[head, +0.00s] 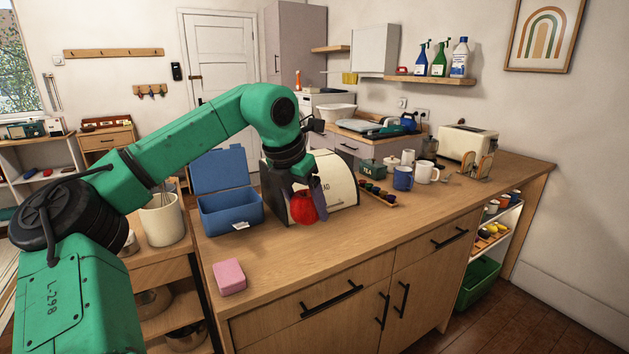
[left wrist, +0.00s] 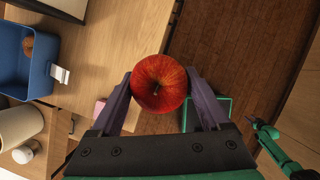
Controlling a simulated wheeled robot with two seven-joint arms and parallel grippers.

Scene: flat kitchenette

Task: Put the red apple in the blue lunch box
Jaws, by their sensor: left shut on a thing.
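The red apple (head: 303,208) is held between the fingers of my left gripper (head: 306,204), in front of the cream bread bin in the head view. In the left wrist view the apple (left wrist: 159,84) sits between the two purple-grey fingers, stem toward the camera. The blue lunch box (head: 229,212) stands on the wooden counter with its lid open, left of the apple. It also shows at the left edge of the left wrist view (left wrist: 42,75), with a round brownish thing inside and a white tag on its rim. My right gripper is not in view.
A pink block (head: 229,277) lies on the counter's front left. The bread bin (head: 340,181) stands behind the apple. Blue and white mugs (head: 403,179) are further right. A white utensil crock (head: 161,219) stands left of the lunch box. The counter's front middle is clear.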

